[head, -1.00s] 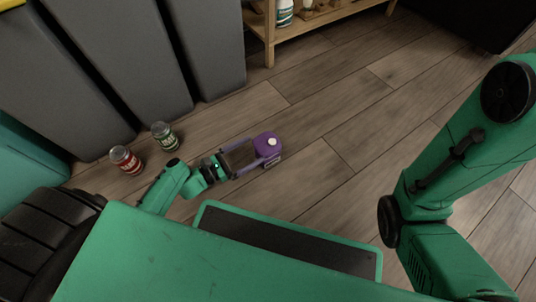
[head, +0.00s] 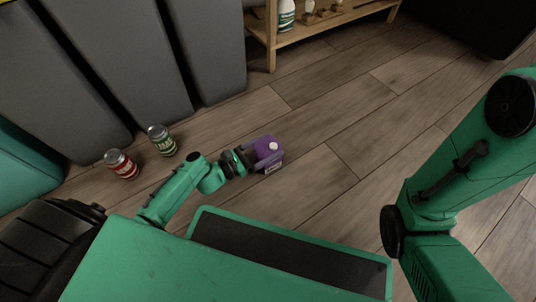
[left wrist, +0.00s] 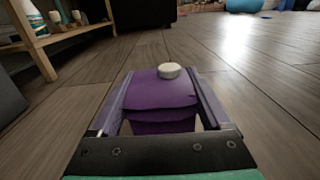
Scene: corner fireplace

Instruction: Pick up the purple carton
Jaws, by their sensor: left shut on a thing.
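The purple carton (head: 268,147), with a white round cap, stands upright on the wooden floor in the head view. It also shows in the left wrist view (left wrist: 160,95), between the two fingers. My left gripper (head: 262,152) reaches in from the left and is shut on the carton, one finger along each side. In the left wrist view the fingers of the gripper (left wrist: 163,108) flank the carton. My right arm shows at the right of the head view, but its gripper is out of view.
Grey bins (head: 130,50) line the back left. A wooden shelf (head: 315,30) with bottles is at the back. The floor right of the carton is clear.

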